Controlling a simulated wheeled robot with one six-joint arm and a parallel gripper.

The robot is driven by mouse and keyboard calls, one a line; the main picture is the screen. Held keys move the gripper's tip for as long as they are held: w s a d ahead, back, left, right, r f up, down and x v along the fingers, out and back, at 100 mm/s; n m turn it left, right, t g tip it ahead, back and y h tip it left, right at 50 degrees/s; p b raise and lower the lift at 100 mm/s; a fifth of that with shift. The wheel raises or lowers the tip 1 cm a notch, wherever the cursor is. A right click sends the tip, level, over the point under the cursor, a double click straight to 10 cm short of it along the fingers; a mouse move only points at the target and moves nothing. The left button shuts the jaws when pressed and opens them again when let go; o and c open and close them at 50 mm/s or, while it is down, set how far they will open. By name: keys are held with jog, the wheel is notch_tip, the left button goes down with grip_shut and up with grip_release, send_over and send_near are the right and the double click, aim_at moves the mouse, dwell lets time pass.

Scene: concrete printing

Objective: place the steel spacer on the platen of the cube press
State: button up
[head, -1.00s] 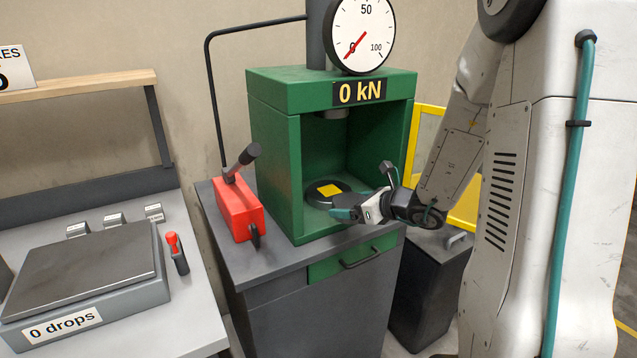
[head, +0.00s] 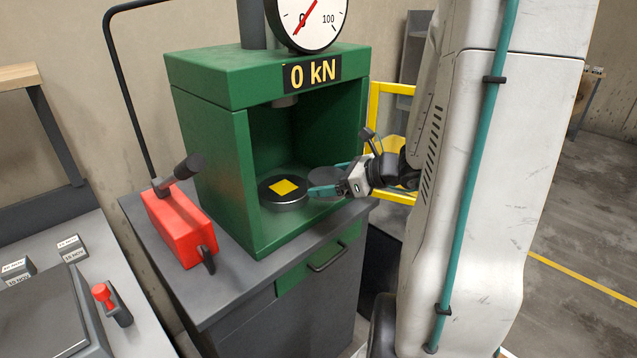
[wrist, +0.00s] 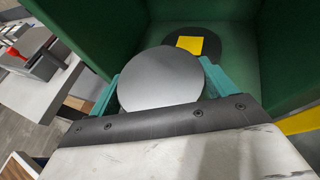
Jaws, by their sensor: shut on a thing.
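The steel spacer is a flat grey disc (wrist: 160,78), held between the teal fingers of my gripper (wrist: 160,85) in the wrist view. In the head view the spacer (head: 324,178) shows partly behind the fingers of my gripper (head: 325,190), at the right side of the press opening. The cube press (head: 205,150) is a green open-fronted frame reading 0 kN. Its platen (head: 285,203) is a dark round plate with a yellow square (head: 284,187) on top. The spacer is apart from the yellow square, to its right in the head view. Its height above the platen is hard to judge.
A red hand pump (head: 178,228) with a lever stands left of the press on the grey cabinet (head: 245,290). The upper ram (head: 285,101) hangs above the platen. The press's side walls bound the opening. A yellow guard frame (head: 374,110) stands behind at right.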

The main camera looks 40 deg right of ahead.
send_over(283, 187)
jog(key=shift+s+f, duration=0.15)
jog(key=shift+f, duration=3.25)
jog(key=o, duration=1.9)
jog(key=shift+f, duration=0.2)
jog(key=shift+o, duration=0.2)
jog(key=shift+r, duration=0.15)
jog(key=v, duration=1.2)
